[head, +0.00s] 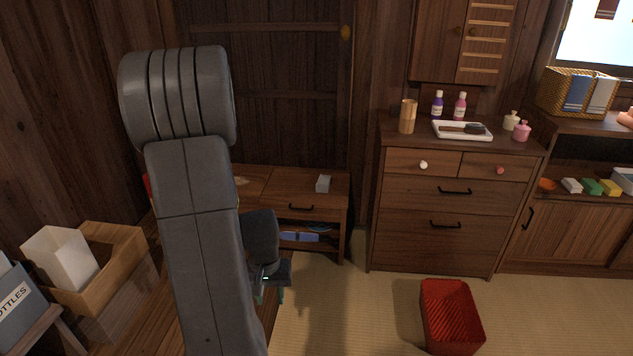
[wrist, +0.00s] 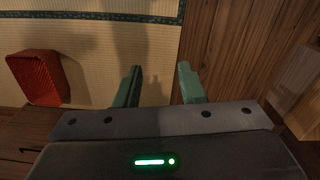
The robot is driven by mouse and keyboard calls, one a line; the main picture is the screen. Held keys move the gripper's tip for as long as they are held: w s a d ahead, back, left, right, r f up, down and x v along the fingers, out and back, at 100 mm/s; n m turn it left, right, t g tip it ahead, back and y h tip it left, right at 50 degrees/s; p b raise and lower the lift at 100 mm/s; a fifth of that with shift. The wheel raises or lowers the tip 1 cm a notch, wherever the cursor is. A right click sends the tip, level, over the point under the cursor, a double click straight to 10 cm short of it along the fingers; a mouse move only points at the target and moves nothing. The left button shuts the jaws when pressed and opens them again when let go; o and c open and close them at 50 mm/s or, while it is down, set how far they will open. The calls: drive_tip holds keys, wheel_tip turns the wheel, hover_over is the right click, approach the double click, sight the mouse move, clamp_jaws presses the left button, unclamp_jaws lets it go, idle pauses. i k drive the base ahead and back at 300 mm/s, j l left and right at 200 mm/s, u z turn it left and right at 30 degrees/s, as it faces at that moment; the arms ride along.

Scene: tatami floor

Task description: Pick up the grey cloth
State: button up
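A pale grey-white cloth (head: 600,96) hangs over the front of a wicker basket (head: 555,98) at the far right of the head view, beside a blue cloth (head: 577,93). I see no other grey cloth for certain. My gripper (wrist: 160,82) is open in the wrist view, its two green fingers apart with nothing between them. In the head view my gripper (head: 268,293) is low, in front of the low cabinet and far left of the cloths. My arm partly hides it there. The cloths do not show in the wrist view.
A red basket (head: 452,315) stands on the tatami; it also shows in the wrist view (wrist: 36,78). A drawer chest (head: 440,220) holds bottles and a tray (head: 480,137). Boxes (head: 115,262) stand at left.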

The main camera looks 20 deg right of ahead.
sight(323, 183)
drive_tip(key=i+l+z, duration=0.1)
drive_tip(key=i+l, duration=0.2)
drive_tip(key=i, duration=0.15)
drive_tip(key=i+l+z, duration=0.1)
drive_tip(key=i+l, duration=0.15)
drive_tip(key=i, duration=0.2)
drive_tip(key=i+l, duration=0.2)
drive_tip(key=i, duration=0.3)
drive_tip(key=i+l+z, duration=0.15)
drive_tip(key=i, duration=0.3)
drive_tip(key=i+l+z, duration=0.1)
drive_tip(key=i+l, duration=0.15)
drive_tip(key=i, duration=0.25)
